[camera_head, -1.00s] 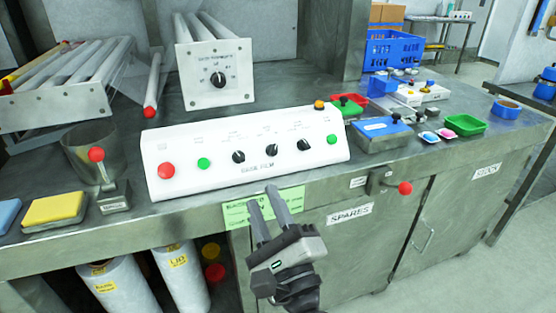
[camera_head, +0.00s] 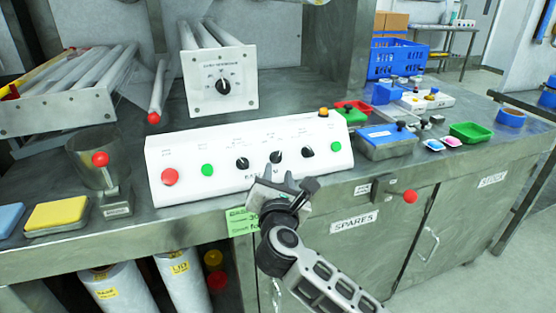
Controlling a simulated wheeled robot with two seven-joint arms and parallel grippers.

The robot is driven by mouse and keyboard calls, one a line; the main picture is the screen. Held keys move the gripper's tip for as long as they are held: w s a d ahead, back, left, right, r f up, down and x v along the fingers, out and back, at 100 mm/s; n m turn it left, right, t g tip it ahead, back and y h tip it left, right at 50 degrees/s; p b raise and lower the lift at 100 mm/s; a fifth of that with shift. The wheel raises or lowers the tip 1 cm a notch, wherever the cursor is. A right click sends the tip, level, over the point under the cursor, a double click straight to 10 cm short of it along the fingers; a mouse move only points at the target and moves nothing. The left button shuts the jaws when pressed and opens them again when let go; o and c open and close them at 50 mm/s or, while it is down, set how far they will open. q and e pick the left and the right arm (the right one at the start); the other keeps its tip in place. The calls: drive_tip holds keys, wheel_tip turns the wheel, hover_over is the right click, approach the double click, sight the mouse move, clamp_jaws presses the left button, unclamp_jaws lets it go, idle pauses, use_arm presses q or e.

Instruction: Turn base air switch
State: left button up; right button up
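The white control panel (camera_head: 225,190) stands on the steel bench, tilted toward me. It carries a red button (camera_head: 169,177), a green button (camera_head: 207,170), three black rotary knobs, and another green button (camera_head: 336,147). The knobs are a left one (camera_head: 242,163), a middle one (camera_head: 276,157) and a right one (camera_head: 308,151). Their small labels are too blurred to read, so I cannot tell which is base air. My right gripper (camera_head: 278,174) is at the panel's lower front, just below the middle knob, its fingers apart and empty. Contact cannot be judged. My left gripper is out of view.
A white box with one black knob (camera_head: 223,87) stands behind the panel. A blue-topped box (camera_head: 388,138) and green tray (camera_head: 470,132) are at right. A red-knobbed handle (camera_head: 410,196) sticks out below.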

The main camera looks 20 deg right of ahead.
sight(278, 158)
drive_tip(key=x, duration=0.6)
drive_tip(key=shift+s, duration=0.1)
clamp_jaws()
